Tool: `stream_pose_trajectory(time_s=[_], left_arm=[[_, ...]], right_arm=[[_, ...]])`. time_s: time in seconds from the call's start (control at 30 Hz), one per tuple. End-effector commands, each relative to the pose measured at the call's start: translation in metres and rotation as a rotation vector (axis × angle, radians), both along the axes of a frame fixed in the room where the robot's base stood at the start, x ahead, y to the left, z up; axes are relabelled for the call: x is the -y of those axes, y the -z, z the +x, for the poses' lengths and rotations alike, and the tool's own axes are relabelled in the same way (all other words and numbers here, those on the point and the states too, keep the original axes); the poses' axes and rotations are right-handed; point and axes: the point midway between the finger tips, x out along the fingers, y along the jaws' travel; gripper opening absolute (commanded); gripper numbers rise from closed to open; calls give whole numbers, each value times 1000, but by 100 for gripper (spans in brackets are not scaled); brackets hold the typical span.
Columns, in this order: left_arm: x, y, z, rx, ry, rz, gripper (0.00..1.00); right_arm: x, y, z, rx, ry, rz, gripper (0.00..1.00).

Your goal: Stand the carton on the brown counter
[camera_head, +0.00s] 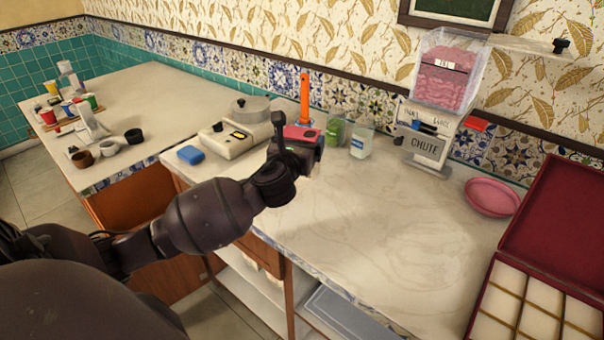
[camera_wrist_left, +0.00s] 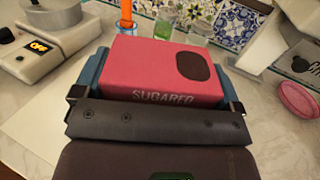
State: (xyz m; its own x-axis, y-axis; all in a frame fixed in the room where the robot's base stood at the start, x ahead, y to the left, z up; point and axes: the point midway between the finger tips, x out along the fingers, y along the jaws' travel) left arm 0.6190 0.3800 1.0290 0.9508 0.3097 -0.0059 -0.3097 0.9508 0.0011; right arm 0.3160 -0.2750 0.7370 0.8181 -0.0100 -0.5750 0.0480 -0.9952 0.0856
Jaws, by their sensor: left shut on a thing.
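The carton (camera_wrist_left: 165,68) is a pink box with a dark oval and the word "SUGARED" in the left wrist view. My left gripper (camera_wrist_left: 155,85) is shut on it, with one finger at each side. In the head view the carton (camera_head: 300,133) shows as a small pink patch beyond my left gripper (camera_head: 298,148), above the main counter. Its underside is hidden, so I cannot tell whether it touches anything. The main counter (camera_head: 370,225) has a pale marbled top over brown wooden fronts. No counter with a plainly brown top shows. My right gripper is out of view.
Farther right are a chute dispenser (camera_head: 428,140), a pink bowl (camera_head: 492,197) and a red case (camera_head: 555,225). The counter's middle is bare.

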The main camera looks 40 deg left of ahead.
Motion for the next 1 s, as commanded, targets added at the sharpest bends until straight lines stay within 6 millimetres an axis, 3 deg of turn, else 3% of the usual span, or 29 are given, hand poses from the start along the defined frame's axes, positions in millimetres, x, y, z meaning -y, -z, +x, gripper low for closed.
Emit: stream_pose_trajectory(time_s=[0.1, 0.27, 0.6, 1.0], left_arm=[[0, 21, 0, -2, -1, -1, 58], [0, 28, 0, 1, 0, 0, 58], [0, 77, 0, -3, -1, -1, 58], [0, 83, 0, 3, 0, 1, 58]], right_arm=[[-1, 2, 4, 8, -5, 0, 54], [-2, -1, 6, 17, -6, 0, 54], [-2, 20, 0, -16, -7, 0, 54], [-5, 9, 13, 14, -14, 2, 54]])
